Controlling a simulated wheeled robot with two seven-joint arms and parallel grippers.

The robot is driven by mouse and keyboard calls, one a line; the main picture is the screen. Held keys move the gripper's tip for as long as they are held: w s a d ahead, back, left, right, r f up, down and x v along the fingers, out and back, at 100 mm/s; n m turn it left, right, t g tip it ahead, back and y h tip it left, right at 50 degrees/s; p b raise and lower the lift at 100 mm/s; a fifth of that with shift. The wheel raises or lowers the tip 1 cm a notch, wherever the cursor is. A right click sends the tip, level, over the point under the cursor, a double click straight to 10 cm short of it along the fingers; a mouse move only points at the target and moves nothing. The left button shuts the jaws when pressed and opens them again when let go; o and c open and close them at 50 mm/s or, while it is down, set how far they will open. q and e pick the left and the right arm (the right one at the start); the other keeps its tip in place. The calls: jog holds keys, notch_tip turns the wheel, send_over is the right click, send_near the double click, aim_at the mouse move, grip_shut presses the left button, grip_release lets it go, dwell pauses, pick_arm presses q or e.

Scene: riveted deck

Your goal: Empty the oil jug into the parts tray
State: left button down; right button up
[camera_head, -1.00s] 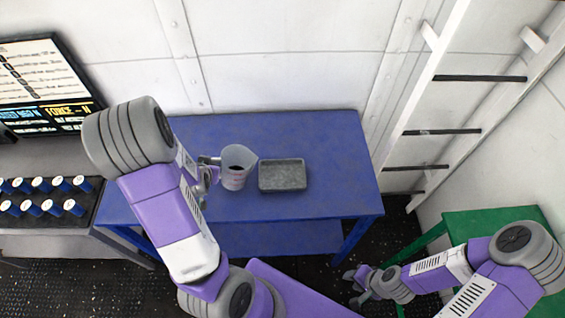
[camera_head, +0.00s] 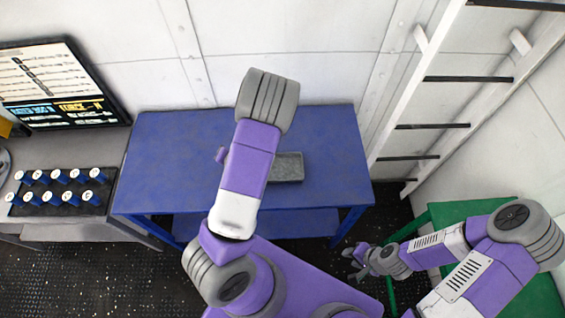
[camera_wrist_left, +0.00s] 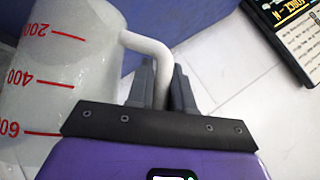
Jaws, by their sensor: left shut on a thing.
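The oil jug (camera_wrist_left: 60,85) is a pale translucent measuring jug with red marks, at the left of the left wrist view. My left gripper (camera_wrist_left: 162,82) is shut on its pale handle. The jug's mouth and contents are out of sight. In the head view my left arm hides the jug and the left gripper. The grey metal parts tray (camera_head: 289,168) lies on the blue table (camera_head: 335,160), with its left part behind that arm. My right gripper (camera_head: 357,263) is empty beside the green table, its fingers apart.
A console with a black rack (camera_head: 60,193) of several blue-and-white cylinders and a lit screen (camera_head: 55,85) stands at the left. A white ladder (camera_head: 440,90) and green table (camera_head: 480,240) are at the right. The blue table's right side is clear.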

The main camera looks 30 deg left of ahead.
pick_arm(q)
jog(key=shift+w+d+r+m+y+p, duration=0.2)
jog(key=shift+r+m+y+p, duration=0.1)
jog(key=shift+r+y+p, duration=0.1)
jog(key=shift+w+d, duration=0.1)
jog(key=shift+d, duration=0.1)
jog(key=shift+g, duration=0.3)
jog(key=shift+y, duration=0.3)
jog(key=shift+w+d+r+p, duration=0.1)
jog(key=shift+w+d+p, duration=0.05)
jog(key=shift+p, duration=0.15)
jog(key=shift+m, duration=0.3)
jog(key=shift+w+d+r+y, duration=0.2)
jog(key=shift+d+y, duration=0.1)
jog(key=shift+y, duration=0.2)
jog(key=shift+w+d+g+p, duration=0.1)
jog(key=shift+d+g+p, duration=0.05)
jog(key=shift+g+p, duration=0.15)
jog(key=shift+m, duration=0.3)
